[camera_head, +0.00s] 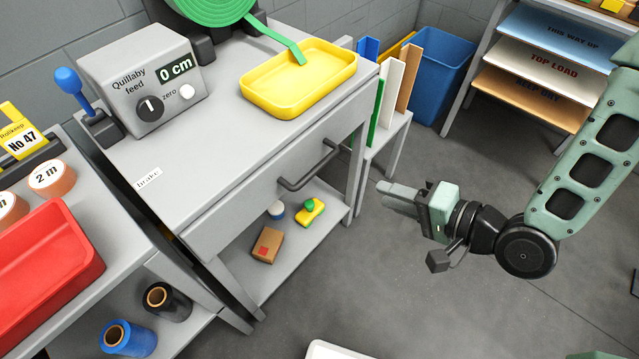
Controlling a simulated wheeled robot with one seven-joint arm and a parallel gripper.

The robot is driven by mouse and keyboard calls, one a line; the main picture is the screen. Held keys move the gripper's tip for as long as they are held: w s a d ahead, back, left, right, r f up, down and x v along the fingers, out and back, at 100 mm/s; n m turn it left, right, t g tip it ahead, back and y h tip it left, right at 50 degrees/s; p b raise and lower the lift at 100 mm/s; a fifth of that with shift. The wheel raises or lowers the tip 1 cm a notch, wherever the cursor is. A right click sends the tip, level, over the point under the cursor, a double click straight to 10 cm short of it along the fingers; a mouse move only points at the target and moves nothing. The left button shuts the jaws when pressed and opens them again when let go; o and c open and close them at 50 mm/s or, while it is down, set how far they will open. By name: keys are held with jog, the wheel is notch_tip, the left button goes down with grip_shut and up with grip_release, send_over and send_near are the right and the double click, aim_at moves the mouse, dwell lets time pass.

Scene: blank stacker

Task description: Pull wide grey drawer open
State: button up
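The wide grey drawer (235,197) is the front panel under the grey table's top. It looks shut, flush with the table frame. Its dark bar handle (309,166) sticks out from the right part of the panel. My gripper (382,196) is to the right of the handle in the picture, apart from it, over the floor. Its fingers point left toward the table. The fingers are seen side-on, so the gap between them cannot be made out. Nothing is seen held.
A yellow tray (262,96) and a feed box (133,84) stand on the table (218,133). A lower shelf (290,262) holds a brown box (267,244). A small stand (392,136) with upright boards is close at the right. Floor (400,290) before the drawer is mostly clear.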

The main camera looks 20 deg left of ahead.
aim_at(322, 168)
jog(key=w+a+f+b, duration=0.1)
jog(key=w+a+b, duration=0.1)
jog(key=a, duration=0.3)
jog(key=w+a+f+m+b, duration=0.1)
jog(key=w+a+f+b, duration=0.1)
jog(key=a+b, duration=0.2)
jog(key=w+a+f+m+t+y+b, duration=0.1)
jog(key=w+a+f+b, duration=0.1)
jog(key=a, duration=0.4)
jog(key=shift+w+a+b, duration=0.1)
jog(key=shift+a+b, duration=0.2)
jog(key=shift+b, duration=0.1)
grip_shut()
